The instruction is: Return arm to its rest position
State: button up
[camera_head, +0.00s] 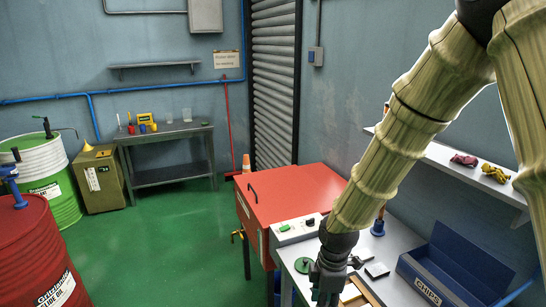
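My arm (420,110) comes down from the upper right, with a pale, ribbed, wood-like surface. Its end, my gripper (325,296), is dark and points down over the grey worktop at the bottom of the picture. The fingers are small and dark and run close to the lower picture edge. I cannot tell whether they are open or shut, or whether they touch anything below.
Near the gripper are a green round thing (303,265), a dark flat block (377,270) and a blue CHIPS bin (450,265). A red cabinet (290,195) stands left of the worktop. A shelf (450,165) is on the wall. Green floor (170,250) is open at left.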

jog(key=s+d+f+m, duration=0.2)
jog(key=s+f+m, duration=0.4)
jog(key=f, duration=0.4)
jog(key=s+d+f+m, duration=0.2)
jog(key=s+f+m, duration=0.2)
jog(key=s+f, duration=0.55)
jog(key=s+d+f+m, duration=0.3)
jog(key=s+f+m, duration=0.15)
jog(key=s, duration=0.25)
jog(key=s+d+f+m, duration=0.3)
jog(key=s+f+m, duration=0.15)
jog(key=s, duration=0.25)
notch_tip(320, 180, down, 11)
jog(key=b, duration=1)
jog(key=shift+w+n+h, duration=0.3)
jog(key=shift+w+h, duration=0.05)
jog(key=shift+h, duration=0.05)
